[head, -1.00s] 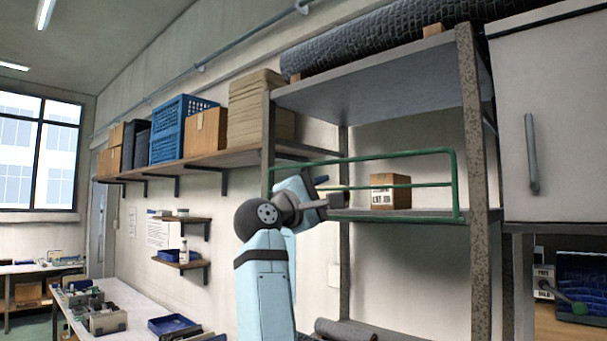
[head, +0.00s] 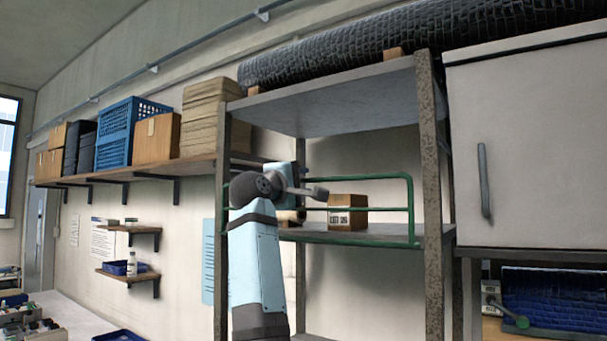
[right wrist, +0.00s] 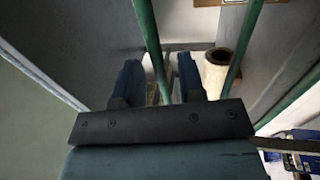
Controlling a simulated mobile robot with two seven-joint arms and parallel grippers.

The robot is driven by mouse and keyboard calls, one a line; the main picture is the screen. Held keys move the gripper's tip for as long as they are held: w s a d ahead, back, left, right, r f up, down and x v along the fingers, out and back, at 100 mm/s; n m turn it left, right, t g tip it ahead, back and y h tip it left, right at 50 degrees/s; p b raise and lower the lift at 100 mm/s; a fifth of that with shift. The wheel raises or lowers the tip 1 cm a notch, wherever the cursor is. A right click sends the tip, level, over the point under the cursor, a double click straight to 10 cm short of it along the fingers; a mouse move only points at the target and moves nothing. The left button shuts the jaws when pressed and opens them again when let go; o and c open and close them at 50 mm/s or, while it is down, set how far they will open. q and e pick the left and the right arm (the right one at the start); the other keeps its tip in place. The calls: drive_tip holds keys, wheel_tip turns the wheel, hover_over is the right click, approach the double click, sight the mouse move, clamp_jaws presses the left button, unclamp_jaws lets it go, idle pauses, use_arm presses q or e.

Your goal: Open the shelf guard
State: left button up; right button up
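The shelf guard (head: 411,210) is a green rail frame across the front of the upper shelf bay, upright in the head view. My arm hides part of its left side. My right gripper (head: 318,191) is at the guard's left half, at about the height of its middle rail. In the right wrist view the fingers of my right gripper (right wrist: 158,64) are apart. A green bar of the guard (right wrist: 150,35) runs between them, with gaps beside it; I cannot tell whether it touches a finger. A second green bar (right wrist: 243,45) is to the right. My left gripper is out of view.
A cardboard box (head: 347,215) stands on the shelf board (head: 345,235) behind the guard. A tan roll (right wrist: 216,72) lies left of it. Speckled posts (head: 432,190) frame the bay. A grey cabinet (head: 540,150) is close on the right.

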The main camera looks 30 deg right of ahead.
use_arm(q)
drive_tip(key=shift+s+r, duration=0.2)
use_arm(e)
drive_tip(key=shift+x, duration=0.75)
clamp_jaws()
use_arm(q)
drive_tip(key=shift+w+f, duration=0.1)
